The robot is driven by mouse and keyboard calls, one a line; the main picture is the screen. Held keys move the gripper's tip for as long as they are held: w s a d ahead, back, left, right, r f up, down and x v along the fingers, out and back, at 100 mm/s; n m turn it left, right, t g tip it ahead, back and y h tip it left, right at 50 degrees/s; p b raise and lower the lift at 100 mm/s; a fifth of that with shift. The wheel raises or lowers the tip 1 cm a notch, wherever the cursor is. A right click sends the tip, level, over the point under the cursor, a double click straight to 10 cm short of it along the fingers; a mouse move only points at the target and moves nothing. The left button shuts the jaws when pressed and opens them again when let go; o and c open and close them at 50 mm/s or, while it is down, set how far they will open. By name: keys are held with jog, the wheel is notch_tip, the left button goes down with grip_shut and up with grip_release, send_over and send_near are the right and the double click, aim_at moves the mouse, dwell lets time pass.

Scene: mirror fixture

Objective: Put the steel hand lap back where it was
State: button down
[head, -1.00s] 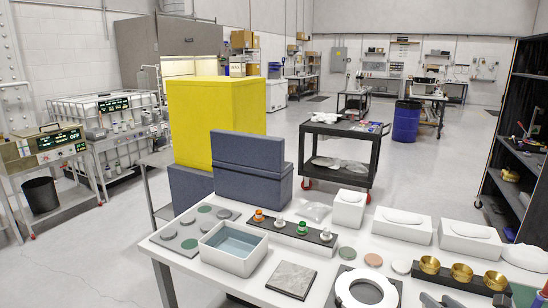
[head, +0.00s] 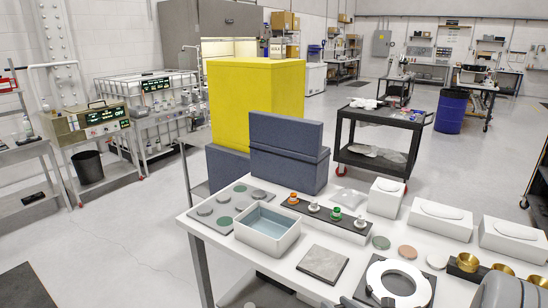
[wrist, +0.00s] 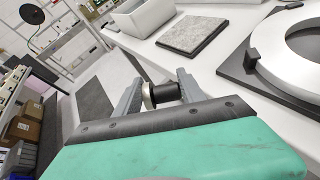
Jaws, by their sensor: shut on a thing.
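My gripper (wrist: 158,84) shows in the wrist view, shut on a small spool-shaped piece, apparently the steel hand lap (wrist: 165,92). It has a dark middle and a pale metal disc at its left end. The fingers hold it from both sides, in front of the white bench's edge, with floor behind. In the head view the gripper and held piece are not visible. A grey mat (head: 224,206) with grey and green discs lies at the bench's left end. A black strip (head: 326,217) carries several knobbed pieces with orange, white and green tops.
On the bench are a white open tray (head: 268,235), a grey stone plate (head: 323,263), a white ring on a dark base (head: 398,284), loose discs, white boxes (head: 441,220) and brass cups (head: 467,262). Blue-grey blocks and a yellow cabinet (head: 255,105) stand behind.

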jog(key=shift+a, duration=0.9)
jog(key=d+f+m+t+h, duration=0.1)
jog(key=d+f+m+h, duration=0.2)
jog(key=d+h, duration=0.1)
jog(key=w+a+r+n+y, duration=0.1)
jog(key=a+r, duration=0.3)
jog(key=r, duration=0.9)
jog(key=shift+w+r+y, duration=0.4)
jog(key=shift+w+y, duration=0.1)
jog(key=shift+w, duration=0.1)
